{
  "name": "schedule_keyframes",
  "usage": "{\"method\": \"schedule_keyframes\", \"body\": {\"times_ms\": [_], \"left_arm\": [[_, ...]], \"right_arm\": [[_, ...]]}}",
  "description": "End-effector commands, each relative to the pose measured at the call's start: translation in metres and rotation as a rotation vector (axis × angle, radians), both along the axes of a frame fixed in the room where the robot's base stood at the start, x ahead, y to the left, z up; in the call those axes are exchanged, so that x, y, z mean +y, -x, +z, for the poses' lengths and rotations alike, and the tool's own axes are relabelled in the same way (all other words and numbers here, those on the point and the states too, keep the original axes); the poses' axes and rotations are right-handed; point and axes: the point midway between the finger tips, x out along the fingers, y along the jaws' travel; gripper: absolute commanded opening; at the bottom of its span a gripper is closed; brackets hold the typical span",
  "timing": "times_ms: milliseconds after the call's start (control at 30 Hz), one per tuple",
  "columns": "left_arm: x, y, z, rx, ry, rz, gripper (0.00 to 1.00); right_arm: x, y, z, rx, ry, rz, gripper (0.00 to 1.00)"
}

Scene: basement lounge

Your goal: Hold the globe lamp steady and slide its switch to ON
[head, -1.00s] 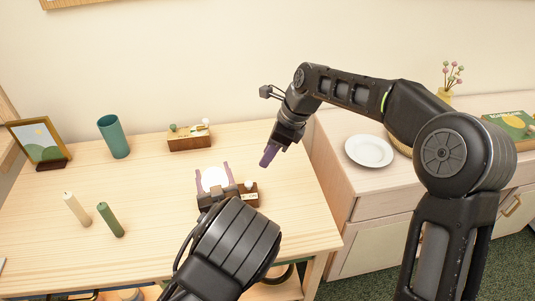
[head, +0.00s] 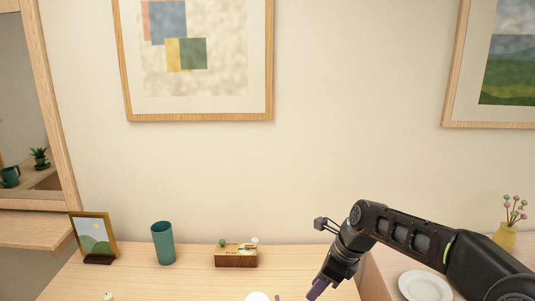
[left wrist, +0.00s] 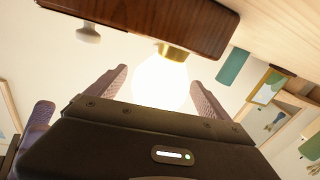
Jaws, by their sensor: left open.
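The globe lamp's white globe (head: 257,297) just shows at the bottom edge of the head view. In the left wrist view, which appears upside down, the bright globe (left wrist: 160,82) has a brass collar and joins a dark wooden base (left wrist: 150,18).
A candle top (head: 108,297) shows at the lower left. A white plate (head: 425,287) and flower vase (head: 506,236) are at right.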

Motion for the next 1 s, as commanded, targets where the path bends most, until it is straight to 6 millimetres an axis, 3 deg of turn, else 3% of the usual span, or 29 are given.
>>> {"method": "schedule_keyframes", "body": {"times_ms": [200,400,567,1000], "left_arm": [[-0.006,0.046,-0.001,0.002,0.001,-0.002,0.91],[-0.009,0.078,0.0,0.001,0.001,-0.002,0.91],[-0.01,0.087,0.0,0.001,0.0,-0.001,0.91],[-0.01,0.087,-0.001,0.001,0.0,-0.001,0.91]], "right_arm": [[0.0,0.0,0.0,0.0,0.0,0.0,0.31],[0.0,0.0,0.0,0.0,0.0,0.0,0.31],[0.0,0.0,0.0,0.0,0.0,0.0,0.31],[0.0,0.0,0.0,0.0,0.0,0.0,0.31]]}}
